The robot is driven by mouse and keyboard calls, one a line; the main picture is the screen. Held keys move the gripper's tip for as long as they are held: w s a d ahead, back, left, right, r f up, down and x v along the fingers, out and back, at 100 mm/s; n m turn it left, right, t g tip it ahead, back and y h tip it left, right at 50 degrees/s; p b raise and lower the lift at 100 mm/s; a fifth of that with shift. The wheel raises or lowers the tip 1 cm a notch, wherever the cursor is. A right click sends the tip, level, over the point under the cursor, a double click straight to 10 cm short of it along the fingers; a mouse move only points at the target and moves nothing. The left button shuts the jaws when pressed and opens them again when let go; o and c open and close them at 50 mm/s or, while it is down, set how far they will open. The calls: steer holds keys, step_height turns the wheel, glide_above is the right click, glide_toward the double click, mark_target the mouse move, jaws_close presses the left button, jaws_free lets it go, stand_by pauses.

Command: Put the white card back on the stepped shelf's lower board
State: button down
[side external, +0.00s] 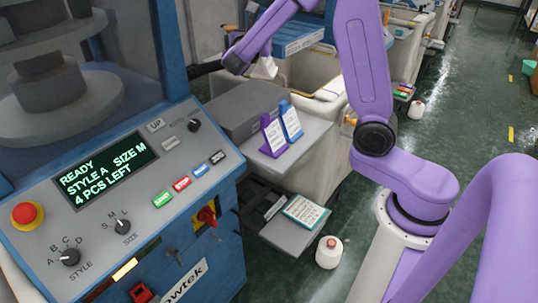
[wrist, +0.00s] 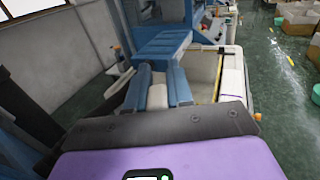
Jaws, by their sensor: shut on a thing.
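My gripper (wrist: 160,72) is shut; its two blue fingers stand on either side of a white thing, which looks like the white card (wrist: 157,98). In the side view the white card (side external: 264,68) shows small and tilted near the end of my arm, in the air above and behind the stepped shelf; the fingers are hard to make out there. The shelf's upper board (side external: 305,138) carries a purple and a blue stand with printed sheets. The lower board (side external: 288,240) is below it, with a green-edged printed card (side external: 304,211) lying on it.
A narrow grey piece (side external: 275,207) lies at the lower board's left edge. A grey box (side external: 240,110) is behind the upper board. The control panel (side external: 110,185) stands at left.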

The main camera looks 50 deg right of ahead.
steer(key=w+a+f+n+t+y, duration=0.2)
steer(key=a+f+n+t+y, duration=0.85)
steer(key=y, duration=0.55)
step_height(320, 180, up, 11)
steer(key=m+g+h, duration=0.5)
steer(key=m+h, duration=0.1)
steer(key=h, duration=0.6)
glide_above(268, 67)
steer(key=shift+d+f+t, duration=0.15)
steer(key=shift+f+t, duration=0.05)
steer(key=shift+t, duration=0.05)
steer(key=shift+s+d, duration=0.3)
steer(key=shift+d, duration=0.1)
steer(key=w+d+f, duration=0.3)
steer(key=w+f, duration=1)
steer(key=shift+w, duration=0.15)
steer(key=shift+d+f, duration=0.1)
